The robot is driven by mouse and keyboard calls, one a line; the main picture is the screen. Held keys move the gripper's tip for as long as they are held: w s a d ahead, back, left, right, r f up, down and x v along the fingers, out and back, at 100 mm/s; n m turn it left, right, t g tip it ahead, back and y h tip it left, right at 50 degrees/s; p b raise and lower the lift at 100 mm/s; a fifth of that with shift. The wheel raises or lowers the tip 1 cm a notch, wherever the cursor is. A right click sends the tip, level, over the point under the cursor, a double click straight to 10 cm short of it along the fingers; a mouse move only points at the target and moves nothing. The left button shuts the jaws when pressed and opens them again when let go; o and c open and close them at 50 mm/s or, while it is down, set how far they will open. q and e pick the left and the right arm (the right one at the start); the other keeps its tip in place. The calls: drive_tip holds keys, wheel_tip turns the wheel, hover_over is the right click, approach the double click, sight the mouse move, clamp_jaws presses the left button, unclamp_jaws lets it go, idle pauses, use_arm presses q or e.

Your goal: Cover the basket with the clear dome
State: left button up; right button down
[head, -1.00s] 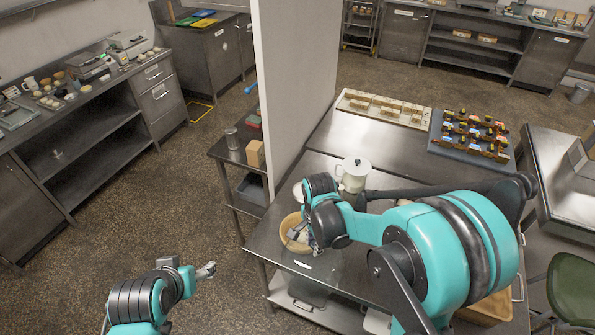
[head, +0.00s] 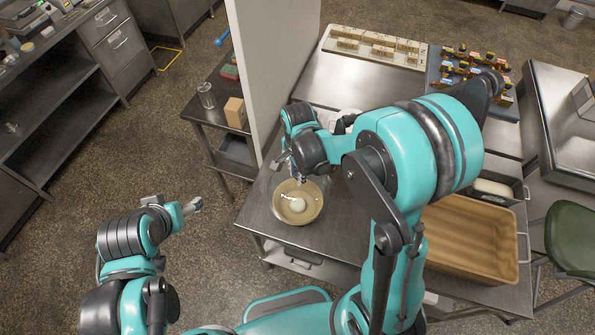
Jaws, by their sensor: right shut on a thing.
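The basket (head: 314,217) is a round, tan, bowl-like container near the front left edge of the steel table. A pale round item (head: 297,204) lies in it. My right gripper (head: 293,168) is at the basket's far left rim, partly hidden by its own wrist. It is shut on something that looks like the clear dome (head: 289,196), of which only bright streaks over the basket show. Its outline is too faint to tell whether it rests on the rim. My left gripper (head: 194,206) is apart from the table, over the floor; its jaws are too small to read.
A white partition (head: 270,60) stands behind the basket. A large tan tray (head: 470,240) lies to the right. A wooden board with blocks (head: 375,47) and a grey board of small items (head: 465,75) are at the back. A side shelf holds a glass (head: 206,96) and box (head: 235,112).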

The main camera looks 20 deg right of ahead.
drive_tip(key=shift+f+b, duration=3.7)
drive_tip(key=shift+f, duration=0.6)
drive_tip(key=shift+a, duration=0.15)
drive_tip(key=shift+f+b, duration=0.2)
drive_tip(key=shift+b, duration=0.25)
drive_tip(key=c, duration=0.7)
unclamp_jaws()
drive_tip(key=shift+r, duration=0.15)
drive_tip(key=shift+s+r+p, duration=0.1)
drive_tip(key=shift+r+p, duration=2.45)
drive_tip(key=shift+r, duration=0.9)
